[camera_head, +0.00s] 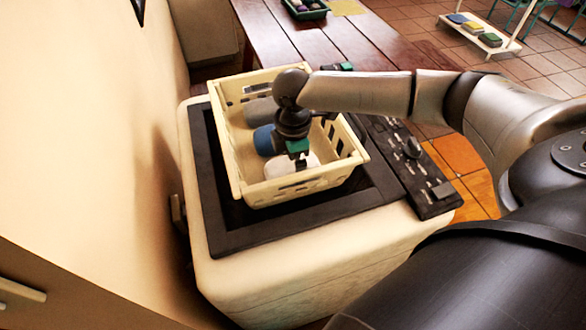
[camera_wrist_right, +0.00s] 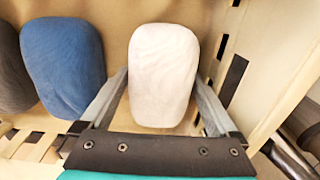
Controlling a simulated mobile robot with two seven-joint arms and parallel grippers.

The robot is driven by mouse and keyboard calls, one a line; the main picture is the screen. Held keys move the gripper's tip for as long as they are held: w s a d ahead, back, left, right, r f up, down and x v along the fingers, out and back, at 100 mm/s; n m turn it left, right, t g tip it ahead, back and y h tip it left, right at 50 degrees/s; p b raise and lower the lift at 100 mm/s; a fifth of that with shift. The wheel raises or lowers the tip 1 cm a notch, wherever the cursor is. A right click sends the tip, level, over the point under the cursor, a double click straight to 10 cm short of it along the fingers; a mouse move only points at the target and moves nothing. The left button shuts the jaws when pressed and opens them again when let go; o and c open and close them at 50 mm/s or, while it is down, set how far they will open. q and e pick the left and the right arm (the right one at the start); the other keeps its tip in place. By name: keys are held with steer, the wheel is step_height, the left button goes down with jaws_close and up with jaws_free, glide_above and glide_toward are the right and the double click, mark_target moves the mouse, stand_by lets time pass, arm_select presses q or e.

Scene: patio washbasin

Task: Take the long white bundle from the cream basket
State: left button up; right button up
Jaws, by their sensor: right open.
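The cream basket (camera_head: 310,185) stands on a dark panel on top of a cream washer-like unit. The long white bundle (camera_head: 283,168) lies inside it at the near end, partly hidden by my right gripper in the head view. My right gripper (camera_head: 300,163) reaches down into the basket from above. In the right wrist view the white bundle (camera_wrist_right: 163,75) lies lengthwise between the two open fingers (camera_wrist_right: 160,100), one on each side. Whether the fingers touch it I cannot tell. My left gripper does not show.
A blue bundle (camera_wrist_right: 64,66) lies beside the white one, with a grey bundle (camera_wrist_right: 14,70) beyond it. The basket's slotted wall (camera_wrist_right: 240,75) is close to the right finger. A dark control strip (camera_head: 412,165) lies right of the basket. A wooden table (camera_head: 310,40) stands behind.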

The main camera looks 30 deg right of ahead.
steer(key=shift+f, duration=0.1)
steer(key=c, duration=1.2)
steer(key=shift+o, duration=0.2)
